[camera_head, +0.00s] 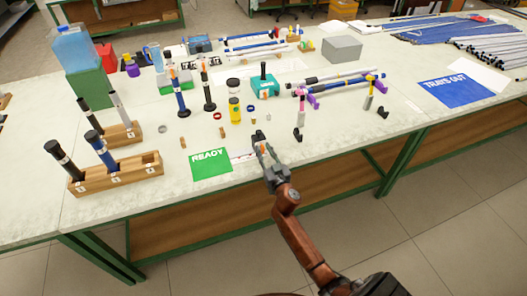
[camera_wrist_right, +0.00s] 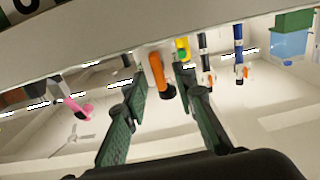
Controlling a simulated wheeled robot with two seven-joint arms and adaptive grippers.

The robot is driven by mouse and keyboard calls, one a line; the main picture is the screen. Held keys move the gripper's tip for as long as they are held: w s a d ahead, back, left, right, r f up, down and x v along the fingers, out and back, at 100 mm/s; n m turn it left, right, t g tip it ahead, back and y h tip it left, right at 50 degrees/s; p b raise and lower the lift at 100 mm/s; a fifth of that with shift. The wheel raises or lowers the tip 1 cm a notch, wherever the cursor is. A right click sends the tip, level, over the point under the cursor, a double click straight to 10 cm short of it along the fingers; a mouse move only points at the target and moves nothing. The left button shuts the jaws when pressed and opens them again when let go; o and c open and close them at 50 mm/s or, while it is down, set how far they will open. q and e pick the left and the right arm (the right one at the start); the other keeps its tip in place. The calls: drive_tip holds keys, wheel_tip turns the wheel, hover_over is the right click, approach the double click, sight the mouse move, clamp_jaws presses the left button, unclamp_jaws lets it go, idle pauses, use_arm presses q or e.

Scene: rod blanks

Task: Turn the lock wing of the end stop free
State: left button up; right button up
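An orange lever (camera_wrist_right: 160,76) with a dark lower end, which looks like the lock wing, stands between the fingertips in the right wrist view. The end stop's body is not clear in either view; my gripper covers that spot in the head view. My right gripper (camera_head: 259,143) is at the table's front edge, just right of the green READY mat (camera_head: 211,165). In the wrist view its two fingers (camera_wrist_right: 160,92) are apart, one on each side of the lever. I see a gap on both sides, though contact is hard to judge. My left gripper is not in view.
A wooden rack (camera_head: 125,174) with dark rods stands at the left. A teal block (camera_head: 265,85), a yellow bottle (camera_head: 234,110) and upright rods stand behind my gripper. Rods lie on supports (camera_head: 313,98) to the right. A blue mat (camera_head: 458,92) lies far right.

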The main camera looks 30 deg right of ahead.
drive_tip(key=shift+c, duration=0.4)
clamp_jaws()
drive_tip(key=shift+n, duration=0.4)
drive_tip(key=n, duration=0.2)
drive_tip(key=shift+a+n, duration=0.2)
drive_tip(key=shift+n, duration=0.2)
drive_tip(key=n, duration=0.3)
drive_tip(key=shift+w+a+f+n, duration=0.1)
drive_tip(key=shift+a+n, duration=0.05)
drive_tip(key=shift+n, duration=0.15)
drive_tip(key=n, duration=0.5)
drive_tip(key=shift+a+f, duration=0.15)
drive_tip(key=shift+f, duration=0.05)
drive_tip(key=n, duration=0.5)
drive_tip(key=shift+f+n+b, duration=0.25)
drive_tip(key=shift+n+b, duration=0.15)
